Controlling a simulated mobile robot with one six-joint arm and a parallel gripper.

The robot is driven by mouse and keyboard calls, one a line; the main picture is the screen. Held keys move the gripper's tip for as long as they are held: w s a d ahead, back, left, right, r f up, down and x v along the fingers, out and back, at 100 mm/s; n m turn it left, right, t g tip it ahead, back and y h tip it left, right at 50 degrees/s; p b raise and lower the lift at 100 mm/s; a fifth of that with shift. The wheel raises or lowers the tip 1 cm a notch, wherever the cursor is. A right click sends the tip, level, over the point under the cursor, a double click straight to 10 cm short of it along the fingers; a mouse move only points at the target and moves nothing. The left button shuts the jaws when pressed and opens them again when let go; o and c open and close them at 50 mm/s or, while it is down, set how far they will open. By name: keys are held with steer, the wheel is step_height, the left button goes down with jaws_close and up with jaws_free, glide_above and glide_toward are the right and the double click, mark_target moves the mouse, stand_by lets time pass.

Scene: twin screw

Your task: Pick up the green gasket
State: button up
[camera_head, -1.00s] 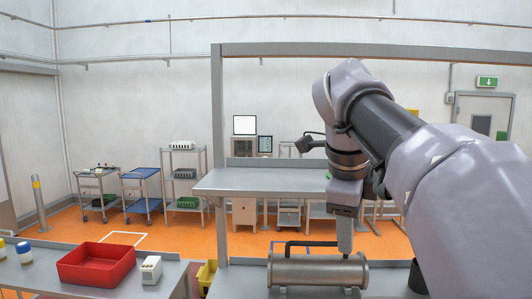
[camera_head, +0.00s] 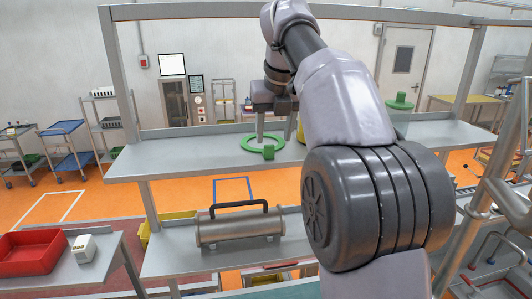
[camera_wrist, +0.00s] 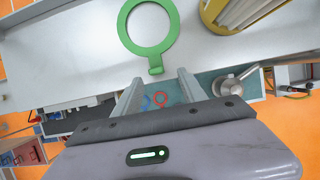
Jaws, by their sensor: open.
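My gripper (camera_head: 274,138) is open and points down near the gasket. In the wrist view my gripper (camera_wrist: 158,78) shows two spread fingers with nothing between them. From these views I cannot tell whether a finger touches the gasket.
A yellow container (camera_wrist: 208,14) with pale rods stands close right of the gasket. A green lidded piece (camera_head: 399,103) stands farther right on the shelf. A metal cylinder with a black handle (camera_head: 240,229) sits on the lower bench. A red bin (camera_head: 32,252) is at the lower left.

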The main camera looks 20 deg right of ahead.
mark_target(269, 147)
steer(key=x, duration=0.5)
steer(key=shift+s+a, duration=0.1)
steer(key=shift+a, duration=0.3)
steer(key=shift+w+d+f, duration=0.2)
steer(key=shift+w+f, duration=0.05)
steer(key=shift+s+a, duration=0.1)
steer(key=shift+s, duration=0.05)
steer(key=c, duration=0.4)
jaws_close()
